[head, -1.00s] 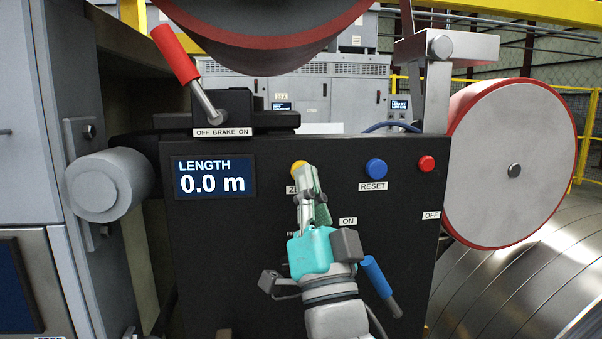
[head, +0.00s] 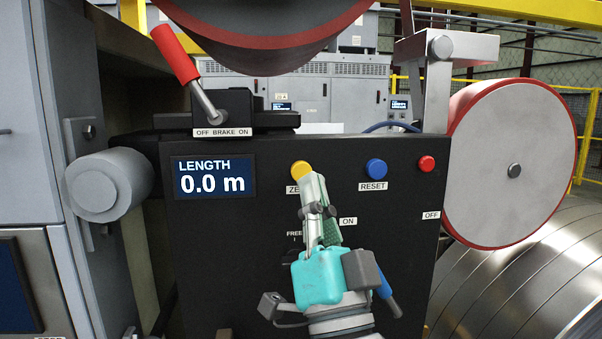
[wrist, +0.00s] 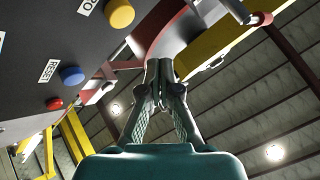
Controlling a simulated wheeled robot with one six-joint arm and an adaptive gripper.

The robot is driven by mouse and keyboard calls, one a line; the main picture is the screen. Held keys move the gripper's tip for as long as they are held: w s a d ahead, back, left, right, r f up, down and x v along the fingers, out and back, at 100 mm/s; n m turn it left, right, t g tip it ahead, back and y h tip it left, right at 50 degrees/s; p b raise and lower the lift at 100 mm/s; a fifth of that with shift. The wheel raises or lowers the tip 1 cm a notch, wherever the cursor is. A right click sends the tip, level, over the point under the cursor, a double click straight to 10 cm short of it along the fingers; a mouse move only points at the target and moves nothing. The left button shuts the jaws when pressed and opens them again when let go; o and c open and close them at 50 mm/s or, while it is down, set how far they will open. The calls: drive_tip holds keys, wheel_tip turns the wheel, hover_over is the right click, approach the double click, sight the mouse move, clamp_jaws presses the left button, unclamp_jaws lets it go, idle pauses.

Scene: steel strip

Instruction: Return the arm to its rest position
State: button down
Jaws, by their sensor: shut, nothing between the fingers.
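My gripper (head: 308,178) is shut and empty in front of the black control panel (head: 235,250). In the head view its fingertips overlap the lower edge of the yellow button (head: 300,169) and part of the label below it. In the wrist view the shut fingers (wrist: 160,66) point up, with a clear gap in the picture between them and the yellow button (wrist: 119,13). The arm below the gripper is partly cut off by the bottom edge of the head view.
The display (head: 213,178) reads LENGTH 0.0 m. A blue RESET button (head: 376,168) and a red button (head: 426,163) are on the panel's right. A red-handled brake lever (head: 176,56) leans left. A blue handle (head: 385,290) is beside the gripper. A red-rimmed roller (head: 512,170) stands right.

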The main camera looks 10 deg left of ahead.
drive_tip(key=d+f+n+g+h, duration=0.1)
drive_tip(key=d+f, duration=0.2)
drive_tip(key=f, duration=0.7)
drive_tip(key=d+f+g+h, duration=0.1)
drive_tip(key=d+f+h, duration=0.15)
drive_tip(key=f, duration=0.75)
drive_tip(key=s+d+f+g+h, duration=0.1)
drive_tip(key=s+d+f, duration=0.1)
drive_tip(key=f, duration=0.4)
drive_tip(key=s+d+f+n+g, duration=0.1)
drive_tip(key=s+d+f, duration=0.15)
drive_tip(key=f, duration=0.25)
drive_tip(key=s+d+f+g+h, duration=0.1)
drive_tip(key=s+d+f, duration=0.15)
drive_tip(key=f, duration=0.35)
drive_tip(key=s+d+f+g+h, duration=0.25)
drive_tip(key=s+d+f, duration=0.35)
drive_tip(key=s+f, duration=0.55)
drive_tip(key=s+d+f+g+h, duration=0.1)
drive_tip(key=s+d+f, duration=0.1)
drive_tip(key=s, duration=0.7)
drive_tip(key=s+d+f+n+g+h, duration=0.1)
drive_tip(key=s+d+f+g, duration=0.1)
drive_tip(key=s, duration=0.7)
drive_tip(key=shift+s, duration=0.2)
drive_tip(key=shift+d, duration=0.1)
